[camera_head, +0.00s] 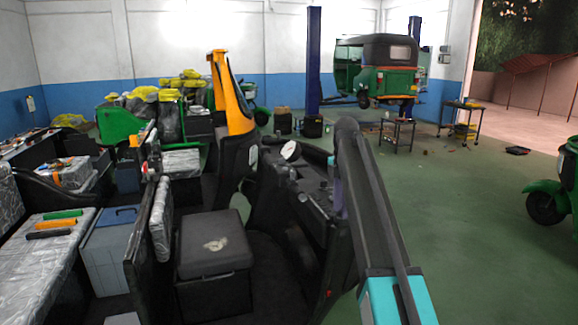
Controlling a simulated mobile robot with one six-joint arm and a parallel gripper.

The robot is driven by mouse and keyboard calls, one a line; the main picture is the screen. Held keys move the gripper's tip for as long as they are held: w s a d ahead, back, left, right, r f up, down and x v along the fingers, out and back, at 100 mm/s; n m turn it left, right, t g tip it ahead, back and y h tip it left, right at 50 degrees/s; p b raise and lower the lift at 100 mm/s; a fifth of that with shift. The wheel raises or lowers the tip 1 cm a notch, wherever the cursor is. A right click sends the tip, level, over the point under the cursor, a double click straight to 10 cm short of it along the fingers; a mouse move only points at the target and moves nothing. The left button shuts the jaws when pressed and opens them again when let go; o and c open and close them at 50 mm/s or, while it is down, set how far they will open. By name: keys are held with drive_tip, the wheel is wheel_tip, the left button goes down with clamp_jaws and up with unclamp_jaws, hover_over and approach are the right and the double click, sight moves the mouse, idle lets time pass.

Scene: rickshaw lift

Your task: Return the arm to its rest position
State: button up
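My arm (372,215), dark grey with a teal casing at its lower end, rises from the bottom edge right of the middle and leans up and left. Its upper end is near the dark dashboard of an open rickshaw body. I cannot make out any gripper fingers, so my gripper is not visible here. I see nothing held.
A dark seat box (214,256) and a grey-blue toolbox (106,247) are at the lower left. A green rickshaw (375,75) is at the back by a blue post (314,60). Green floor (480,240) is clear at right. Another green vehicle (555,190) stands at the right edge.

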drive_tip(key=s+f+g, duration=0.2)
drive_tip(key=s+f, duration=0.4)
drive_tip(key=f, duration=0.8)
drive_tip(key=s+f+m+g, duration=0.15)
drive_tip(key=s+f, duration=0.45)
drive_tip(key=f, duration=0.8)
drive_tip(key=s+f+g, duration=0.2)
drive_tip(key=s+f, duration=0.4)
drive_tip(key=f, duration=0.9)
drive_tip(key=s+f+m, duration=0.6)
drive_tip(key=s+f, duration=0.1)
drive_tip(key=s, duration=0.5)
drive_tip(key=s+f+m, duration=0.7)
drive_tip(key=s, duration=0.6)
drive_tip(key=s+f+m, duration=0.7)
drive_tip(key=s+f, duration=0.1)
drive_tip(key=s, duration=0.4)
drive_tip(key=shift+s, duration=0.35)
drive_tip(key=shift+d, duration=0.1)
